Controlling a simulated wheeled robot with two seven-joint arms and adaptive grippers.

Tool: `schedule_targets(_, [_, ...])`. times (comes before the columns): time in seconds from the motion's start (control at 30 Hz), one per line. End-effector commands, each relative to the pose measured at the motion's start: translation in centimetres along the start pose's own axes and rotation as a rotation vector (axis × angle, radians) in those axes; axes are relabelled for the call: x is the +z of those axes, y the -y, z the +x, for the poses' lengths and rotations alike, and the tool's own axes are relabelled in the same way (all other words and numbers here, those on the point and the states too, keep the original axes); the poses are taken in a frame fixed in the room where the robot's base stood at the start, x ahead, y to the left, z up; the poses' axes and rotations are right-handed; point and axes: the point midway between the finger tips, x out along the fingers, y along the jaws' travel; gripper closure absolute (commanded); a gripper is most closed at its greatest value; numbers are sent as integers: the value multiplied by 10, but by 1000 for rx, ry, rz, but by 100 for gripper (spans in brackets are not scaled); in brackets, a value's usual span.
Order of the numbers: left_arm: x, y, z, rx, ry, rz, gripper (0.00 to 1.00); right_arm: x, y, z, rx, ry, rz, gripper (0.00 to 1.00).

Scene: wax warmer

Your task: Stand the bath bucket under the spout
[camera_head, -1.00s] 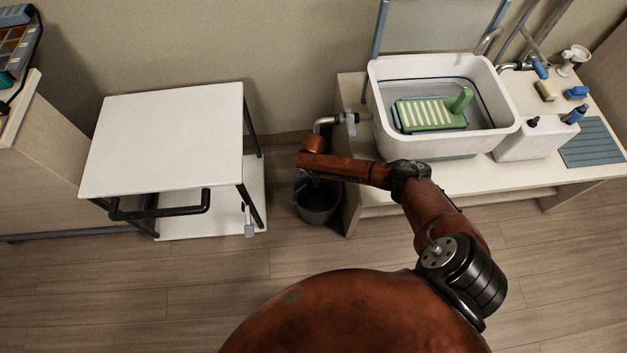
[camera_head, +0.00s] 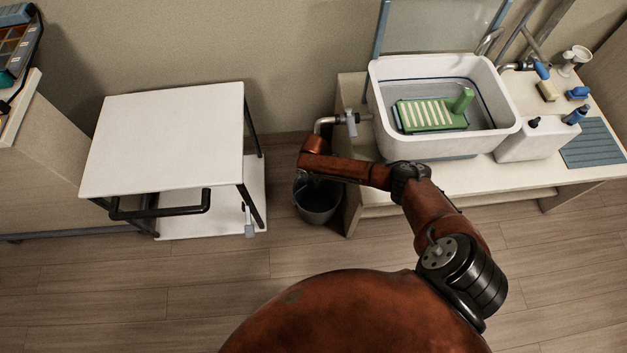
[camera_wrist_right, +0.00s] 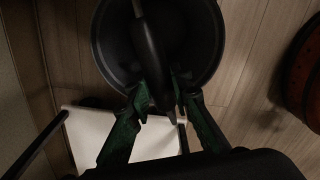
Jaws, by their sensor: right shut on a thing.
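The dark grey bath bucket (camera_head: 318,207) is upright at floor level, between the white cart and the sink bench. It also fills the top of the right wrist view (camera_wrist_right: 205,50). My right forearm hides part of the space between spout and bucket. My right gripper (camera_wrist_right: 160,82) is shut on the bucket's dark handle (camera_wrist_right: 147,45), over the bucket's rim. I cannot tell whether the bucket's base touches the floor. My left gripper is not in view.
The white cart (camera_head: 165,135) stands close on the left, with a low shelf and a dark bar handle. The sink bench (camera_head: 385,200) with a white basin (camera_head: 500,138) stands close on the right. The wall is behind. The wooden floor (camera_head: 130,290) in front is clear.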

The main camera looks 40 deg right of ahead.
Motion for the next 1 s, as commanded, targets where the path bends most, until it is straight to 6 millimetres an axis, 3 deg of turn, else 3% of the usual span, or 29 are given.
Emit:
schedule_targets(0.77, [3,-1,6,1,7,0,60,0,-1,8,2,0,0,100])
schedule_targets(0.8, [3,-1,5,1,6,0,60,0,-1,8,2,0,0,79])
schedule_targets(1.0, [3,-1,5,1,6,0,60,0,-1,8,1,0,0,65])
